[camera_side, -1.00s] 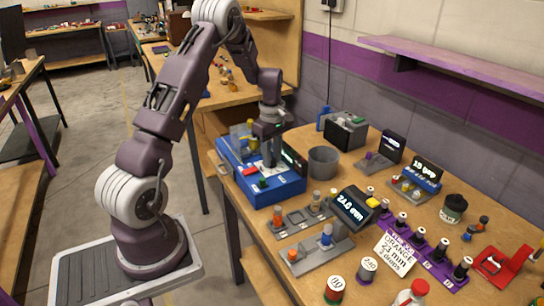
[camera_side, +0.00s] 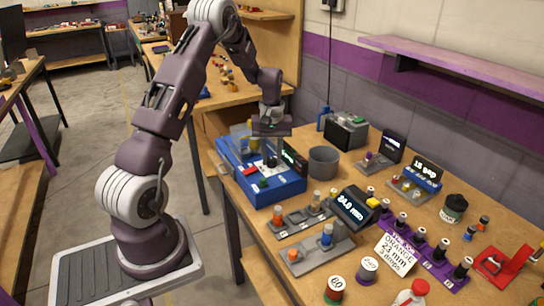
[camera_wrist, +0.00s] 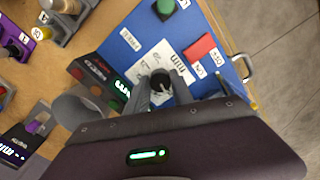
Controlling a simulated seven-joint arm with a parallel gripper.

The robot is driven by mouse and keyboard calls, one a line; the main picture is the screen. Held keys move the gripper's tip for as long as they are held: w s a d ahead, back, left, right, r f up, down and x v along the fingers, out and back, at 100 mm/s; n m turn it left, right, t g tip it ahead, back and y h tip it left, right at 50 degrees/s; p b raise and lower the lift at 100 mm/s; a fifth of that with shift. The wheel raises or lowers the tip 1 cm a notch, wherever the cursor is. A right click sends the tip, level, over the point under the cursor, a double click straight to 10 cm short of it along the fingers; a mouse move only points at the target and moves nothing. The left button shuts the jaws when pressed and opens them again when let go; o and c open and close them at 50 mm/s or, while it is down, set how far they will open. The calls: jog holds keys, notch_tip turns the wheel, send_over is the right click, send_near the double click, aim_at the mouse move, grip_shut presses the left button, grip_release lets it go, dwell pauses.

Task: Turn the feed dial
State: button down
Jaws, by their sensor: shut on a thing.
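The feed dial (camera_wrist: 160,77) is a small black knob on a white marked plate (camera_wrist: 143,63). The plate is on top of the blue machine (camera_wrist: 118,24), which also shows in the side view (camera_side: 285,188). My gripper (camera_wrist: 160,92) points down at the dial and is shut on it, with a finger on each side. In the side view my gripper (camera_side: 270,158) is low over the machine's top, and the dial is mostly hidden by the fingers. The dial's exact reading cannot be made out.
A red button (camera_wrist: 199,47) and a green button (camera_wrist: 165,7) are on the machine near the dial. A small display (camera_side: 294,160) stands at its edge. A grey cup (camera_side: 323,161) is close on the right. Bottles and a display reading 24.0 mm (camera_side: 354,207) stand nearer the front.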

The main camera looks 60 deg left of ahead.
aim_at(271, 159)
jog(key=m, duration=0.3)
jog(key=shift+m, duration=2.2)
jog(key=c, duration=1.4)
grip_release()
notch_tip(271, 159, up, 7)
jog(key=shift+r, duration=0.1)
